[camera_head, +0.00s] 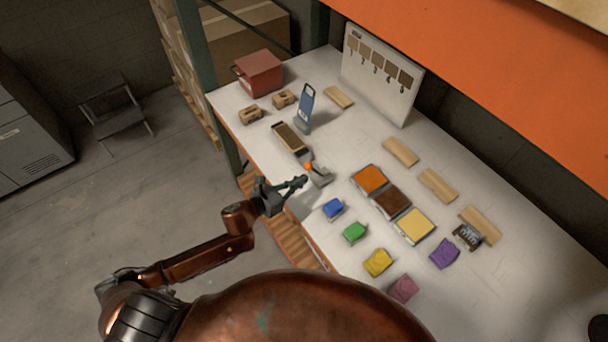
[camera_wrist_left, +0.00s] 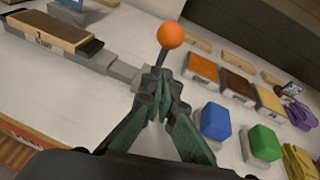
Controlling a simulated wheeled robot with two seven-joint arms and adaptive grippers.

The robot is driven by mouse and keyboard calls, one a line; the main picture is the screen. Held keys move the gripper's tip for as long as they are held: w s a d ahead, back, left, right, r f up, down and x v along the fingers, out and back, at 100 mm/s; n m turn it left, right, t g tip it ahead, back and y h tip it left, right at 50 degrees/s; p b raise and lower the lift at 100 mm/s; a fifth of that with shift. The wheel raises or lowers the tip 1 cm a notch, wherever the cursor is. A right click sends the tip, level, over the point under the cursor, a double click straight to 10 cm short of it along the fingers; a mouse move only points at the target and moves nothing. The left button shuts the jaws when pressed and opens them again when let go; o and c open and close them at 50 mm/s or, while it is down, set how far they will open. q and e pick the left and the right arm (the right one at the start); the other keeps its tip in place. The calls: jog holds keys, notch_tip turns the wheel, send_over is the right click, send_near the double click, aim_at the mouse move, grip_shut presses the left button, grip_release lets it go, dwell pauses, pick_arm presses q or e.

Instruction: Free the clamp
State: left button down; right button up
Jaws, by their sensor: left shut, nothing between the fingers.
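The clamp (camera_head: 319,175) is a grey fixture with an orange ball knob (camera_head: 309,166) on a lever, near the table's front edge. The wrist view shows the orange knob (camera_wrist_left: 171,36) raised on a thin dark stem, with grey clamp parts (camera_wrist_left: 124,70) to its left. A wooden block with a dark edge (camera_head: 290,138) lies in line with the clamp; it also shows in the wrist view (camera_wrist_left: 47,30). My left gripper (camera_head: 302,181) is shut and empty, its tips just beside the knob's stem. Whether they touch is unclear. My right gripper is out of view.
Orange, brown and yellow trays (camera_head: 391,203) lie right of the clamp. A shelf beam (camera_head: 500,70) overhangs the back.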

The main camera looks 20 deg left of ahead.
pick_arm(q)
jog(key=shift+w+d+r, duration=0.2)
jog(key=shift+w+r, duration=0.05)
jog(key=shift+w, duration=0.15)
jog(key=shift+w+d+r, duration=0.2)
jog(key=shift+w, duration=0.2)
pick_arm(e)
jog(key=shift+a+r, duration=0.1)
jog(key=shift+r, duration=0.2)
pick_arm(q)
jog(key=shift+r, duration=0.1)
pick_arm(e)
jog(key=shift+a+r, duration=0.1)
